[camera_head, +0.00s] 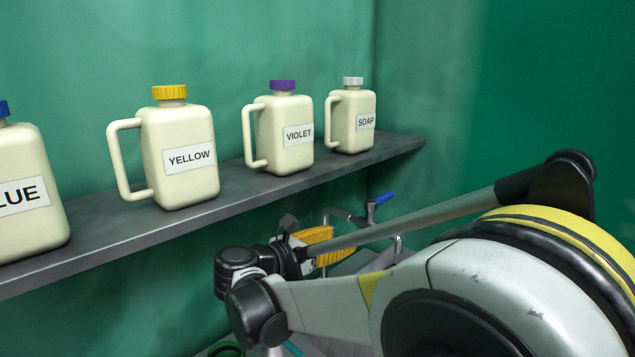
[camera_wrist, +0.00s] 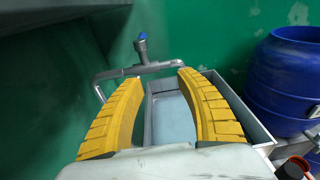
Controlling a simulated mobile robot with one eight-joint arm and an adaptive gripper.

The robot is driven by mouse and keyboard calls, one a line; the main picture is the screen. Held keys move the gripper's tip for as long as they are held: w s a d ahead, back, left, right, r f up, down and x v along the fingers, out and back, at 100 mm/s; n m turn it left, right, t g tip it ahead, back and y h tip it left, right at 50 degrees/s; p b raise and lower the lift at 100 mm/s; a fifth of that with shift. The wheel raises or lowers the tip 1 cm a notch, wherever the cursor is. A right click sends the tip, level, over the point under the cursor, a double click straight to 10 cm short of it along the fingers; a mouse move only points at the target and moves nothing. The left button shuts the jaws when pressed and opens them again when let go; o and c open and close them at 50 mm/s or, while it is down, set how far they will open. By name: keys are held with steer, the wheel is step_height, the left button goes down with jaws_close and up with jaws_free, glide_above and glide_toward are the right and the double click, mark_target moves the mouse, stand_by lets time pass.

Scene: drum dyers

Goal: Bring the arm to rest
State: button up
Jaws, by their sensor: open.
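My arm reaches in from the right in the head view, in front of the shelf's right end. My gripper (camera_head: 318,246) shows there partly, as yellow pads behind the arm's joint. In the wrist view my gripper (camera_wrist: 160,85) shows two yellow ribbed fingers spread apart, with nothing between them. Beyond the fingertips are a metal basin (camera_wrist: 170,115) and a pipe tap with a blue handle (camera_wrist: 142,47). The tap's blue handle (camera_head: 384,197) also shows in the head view, below the shelf and right of my gripper.
A grey shelf (camera_head: 235,192) holds jugs labelled BLUE (camera_head: 25,215), YELLOW (camera_head: 185,185), VIOLET (camera_head: 280,150) and SOAP (camera_head: 355,135). The shelf lies above and left of my arm. A blue drum (camera_wrist: 285,80) stands right of the basin. Green walls close off the corner.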

steer(key=s+d+f+m+g+y+b, duration=0.2)
steer(key=s+d+f+m, duration=0.25)
steer(key=s+d, duration=0.2)
steer(key=s+d+f+m+g+y+b, duration=0.2)
steer(key=s+d+f+m+y, duration=0.1)
steer(key=s+d+m, duration=0.4)
steer(key=s+f+m+y+b, duration=0.4)
steer(key=s+f+m+y, duration=0.2)
steer(key=s+f+m, duration=0.5)
steer(key=s+m, duration=0.4)
steer(key=shift+s+d+f+y, duration=0.3)
steer(key=shift+d+y, duration=0.05)
steer(key=shift+y, duration=0.05)
